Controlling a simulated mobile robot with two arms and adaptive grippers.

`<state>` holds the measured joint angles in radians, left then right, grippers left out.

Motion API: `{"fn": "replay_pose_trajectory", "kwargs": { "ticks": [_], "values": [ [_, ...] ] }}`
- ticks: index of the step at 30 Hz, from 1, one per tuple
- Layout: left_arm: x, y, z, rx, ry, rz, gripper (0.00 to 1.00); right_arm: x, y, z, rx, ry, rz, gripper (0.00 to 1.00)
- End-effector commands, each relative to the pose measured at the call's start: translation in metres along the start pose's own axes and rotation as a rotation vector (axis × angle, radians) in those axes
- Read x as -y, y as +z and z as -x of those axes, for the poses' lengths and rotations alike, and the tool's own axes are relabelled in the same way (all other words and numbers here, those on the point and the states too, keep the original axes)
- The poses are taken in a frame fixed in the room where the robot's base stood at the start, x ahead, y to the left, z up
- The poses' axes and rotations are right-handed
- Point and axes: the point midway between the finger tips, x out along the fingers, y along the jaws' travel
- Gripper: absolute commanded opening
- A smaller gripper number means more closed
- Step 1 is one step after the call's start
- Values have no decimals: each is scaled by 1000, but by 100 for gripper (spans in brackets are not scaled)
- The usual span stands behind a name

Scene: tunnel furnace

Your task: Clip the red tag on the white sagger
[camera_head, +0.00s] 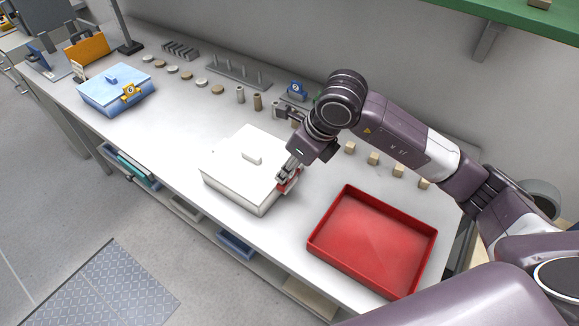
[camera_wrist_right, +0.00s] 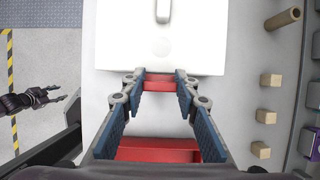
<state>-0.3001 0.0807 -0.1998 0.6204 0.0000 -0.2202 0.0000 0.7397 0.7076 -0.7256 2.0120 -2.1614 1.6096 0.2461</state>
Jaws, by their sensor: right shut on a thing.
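The white sagger (camera_head: 228,160), a square lidded box with a handle on top, stands on the bench left of my right gripper. It also fills the upper middle of the right wrist view (camera_wrist_right: 120,45). My right gripper (camera_wrist_right: 160,84) is shut on the red tag (camera_wrist_right: 159,85), right at the sagger's near wall. In the head view the tag (camera_head: 291,182) shows as a small red patch beside the sagger's right side, partly hidden by the fingers. I cannot tell whether it touches the wall. My left gripper (camera_wrist_right: 48,95) is empty over the floor, its fingers apart.
A red tray (camera_head: 372,240) lies to the right, close to my right arm. Small blocks, cylinders, discs and a peg rack (camera_head: 238,72) line the back. The bench between the saggers is clear.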

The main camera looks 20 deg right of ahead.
Motion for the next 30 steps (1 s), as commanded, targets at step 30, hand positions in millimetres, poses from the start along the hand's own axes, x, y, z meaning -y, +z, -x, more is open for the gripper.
{"fn": "replay_pose_trajectory", "kwargs": {
  "ticks": [30],
  "values": [
    [-1, 1, -16, 0, 1, 0, 40, 0, -6, -15, 0, 0, 0, 12]
  ]
}}
